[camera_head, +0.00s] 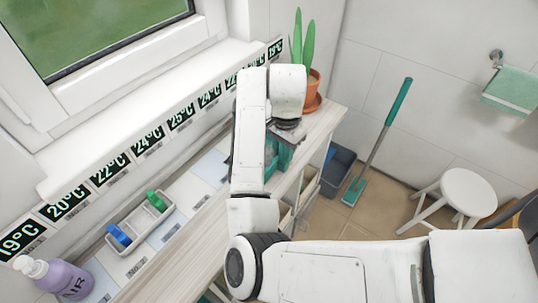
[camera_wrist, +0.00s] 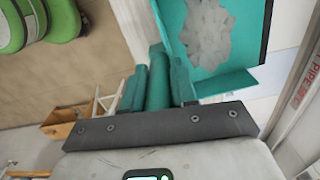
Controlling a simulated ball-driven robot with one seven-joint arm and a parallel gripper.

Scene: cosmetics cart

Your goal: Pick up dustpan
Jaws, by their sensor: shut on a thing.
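The teal dustpan (camera_head: 280,157) shows in the head view below the end of my arm, at the far end of the counter. In the wrist view its pan (camera_wrist: 245,82) is at upper right, with a grey-white patch inside. Its rounded teal handle (camera_wrist: 158,82) lies against the dark bar of my gripper. My gripper (camera_head: 288,136) is shut on the dustpan. My arm hides part of the dustpan in the head view, and I cannot tell whether it touches the counter.
A potted plant (camera_head: 311,85) stands on the counter beyond my gripper. A tray (camera_head: 128,243) with blue and green items and a purple bottle (camera_head: 62,280) are nearer. On the floor are a dark bin (camera_head: 338,170), a teal-handled broom (camera_head: 385,130) and a white stool (camera_head: 468,190).

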